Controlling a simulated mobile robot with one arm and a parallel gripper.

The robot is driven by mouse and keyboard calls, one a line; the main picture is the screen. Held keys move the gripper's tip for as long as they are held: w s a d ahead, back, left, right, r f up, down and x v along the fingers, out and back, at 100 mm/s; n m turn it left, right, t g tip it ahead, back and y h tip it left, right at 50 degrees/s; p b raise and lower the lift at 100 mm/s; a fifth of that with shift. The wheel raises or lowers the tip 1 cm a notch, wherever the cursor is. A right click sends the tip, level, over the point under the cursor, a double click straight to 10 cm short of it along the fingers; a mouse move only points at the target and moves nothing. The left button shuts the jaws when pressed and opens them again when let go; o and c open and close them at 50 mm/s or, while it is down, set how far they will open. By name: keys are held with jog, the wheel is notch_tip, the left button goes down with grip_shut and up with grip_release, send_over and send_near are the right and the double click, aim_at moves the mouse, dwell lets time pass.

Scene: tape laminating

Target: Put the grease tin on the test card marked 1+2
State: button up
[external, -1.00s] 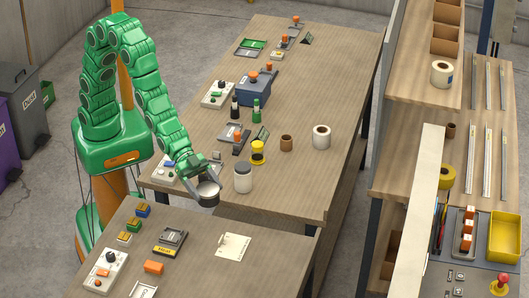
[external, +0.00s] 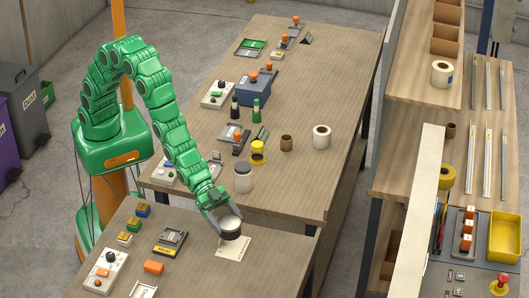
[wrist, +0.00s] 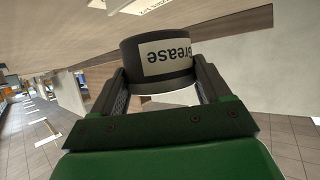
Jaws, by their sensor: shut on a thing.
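The grease tin (external: 230,229) is a short dark cylinder with a white top. In the wrist view the tin (wrist: 165,60) carries a white label reading "Grease", which appears upside down. My gripper (external: 218,216) is shut on the tin, with one finger on each side of it in the wrist view (wrist: 158,85). The test card (external: 240,246) is a pale sheet on the near table. I cannot tell whether the tin touches the card.
A lidded jar (external: 243,178) stands close behind on the far table. Bare wood lies right of the card.

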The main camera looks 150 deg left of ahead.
aim_at(230, 233)
jog(key=shift+w+a+f, duration=0.15)
jog(key=shift+w+f, duration=0.5)
jog(key=shift+f, duration=1.75)
jog(key=o, duration=1.1)
jog(key=shift+f, duration=0.1)
jog(key=shift+o, duration=0.2)
jog(key=shift+v, duration=0.85)
jog(key=v, duration=1)
jog(key=shift+s, duration=0.15)
